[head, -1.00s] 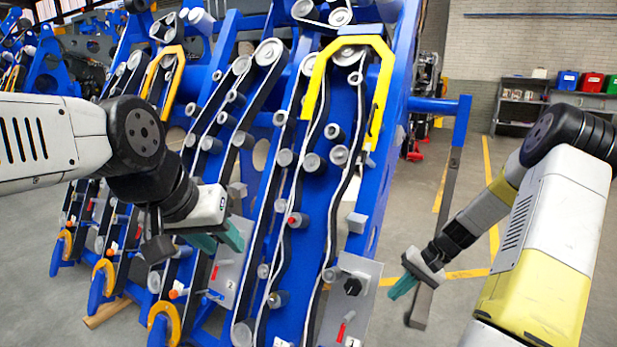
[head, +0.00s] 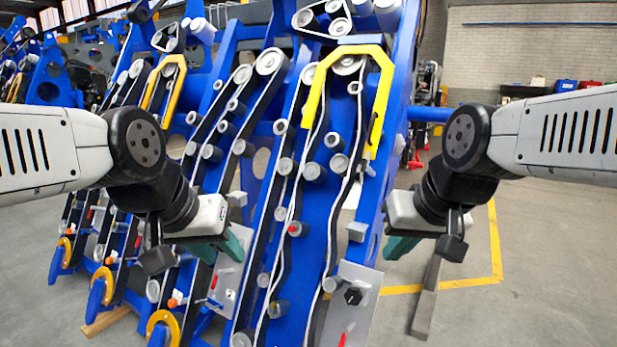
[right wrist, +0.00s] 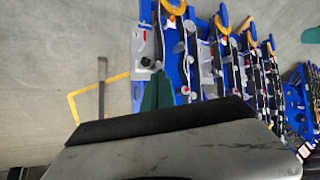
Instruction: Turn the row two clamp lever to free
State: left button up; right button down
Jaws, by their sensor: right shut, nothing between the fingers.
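The row two plate (head: 227,288), grey and marked 2, stands low on the blue machine in the head view. A red lever (head: 214,276) and a blue handle (head: 209,303) show beside it; which one is the clamp lever I cannot tell. My left gripper (head: 222,246) has teal fingers that look spread and empty, just above this plate in the picture. My right gripper (head: 402,246) is shut and empty, right of the machine and away from the plate. Its teal fingers (right wrist: 157,92) also show in the right wrist view.
Another grey plate (head: 362,297) with a black knob (head: 353,296) and a red lever (head: 342,340) sits right of row two. A yellow guard (head: 382,95) arches above it. Open floor lies at the right.

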aim_at(215, 281)
jog(key=k+j, duration=0.25)
jog(key=j, duration=0.25)
jog(key=j+u, duration=0.3)
jog(key=j, duration=0.95)
jog(key=i+j+u, duration=0.15)
jog(key=i, duration=0.3)
jog(key=i+j+u, duration=0.1)
jog(key=i+j, duration=0.15)
jog(key=i, duration=0.2)
jog(key=i+l, duration=0.15)
jog(key=i, duration=0.15)
jog(key=i+j+u, duration=0.05)
